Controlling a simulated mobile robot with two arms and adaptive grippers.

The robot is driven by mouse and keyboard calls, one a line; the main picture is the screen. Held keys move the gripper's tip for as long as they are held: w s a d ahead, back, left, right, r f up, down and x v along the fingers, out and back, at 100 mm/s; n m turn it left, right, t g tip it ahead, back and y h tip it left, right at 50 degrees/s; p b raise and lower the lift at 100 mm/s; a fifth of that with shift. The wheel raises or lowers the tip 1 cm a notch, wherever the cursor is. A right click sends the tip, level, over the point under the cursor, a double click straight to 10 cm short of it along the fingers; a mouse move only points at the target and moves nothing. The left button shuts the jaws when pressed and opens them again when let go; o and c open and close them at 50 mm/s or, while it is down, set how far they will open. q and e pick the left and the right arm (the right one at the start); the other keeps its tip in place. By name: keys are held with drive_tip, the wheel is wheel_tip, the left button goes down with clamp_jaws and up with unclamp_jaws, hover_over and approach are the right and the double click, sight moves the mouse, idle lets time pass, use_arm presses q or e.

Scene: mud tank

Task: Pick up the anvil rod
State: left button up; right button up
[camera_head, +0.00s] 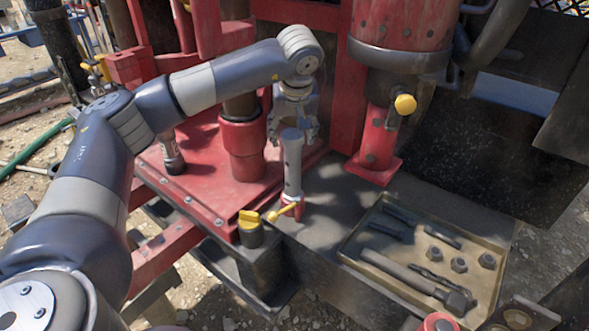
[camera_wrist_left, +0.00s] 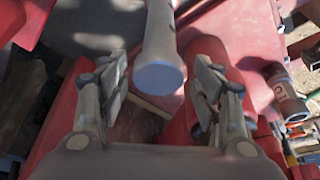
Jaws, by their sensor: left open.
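The anvil rod (camera_head: 292,165) appears to be the grey cylinder standing upright in a small red base with a yellow handle, beside the red platform. In the left wrist view the grey rod (camera_wrist_left: 158,45) shows its round, bluish end between the fingers. My left gripper (camera_head: 292,132) is open and points down at the top of the rod. In the left wrist view my left gripper (camera_wrist_left: 161,78) has a finger on each side of the rod, with visible gaps. My right gripper is not in view.
A tray (camera_head: 345,252) with bolts, nuts and tools lies at the lower right. A red column (camera_head: 243,150) stands close left of the gripper. A red cylinder (camera_head: 402,35) with a yellow knob (camera_head: 405,104) hangs at the right. A yellow-capped valve (camera_head: 249,228) stands in front.

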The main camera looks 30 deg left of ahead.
use_arm(q)
drive_tip(key=p, duration=0.1)
hover_over(293, 173)
drive_tip(key=w+a, duration=0.2)
drive_tip(key=w, duration=0.1)
drive_tip(key=f, duration=0.6)
drive_tip(key=shift+a, duration=0.2)
drive_tip(key=shift+c, duration=0.4)
clamp_jaws()
drive_tip(key=shift+w+r, duration=0.1)
drive_tip(key=shift+r, duration=0.05)
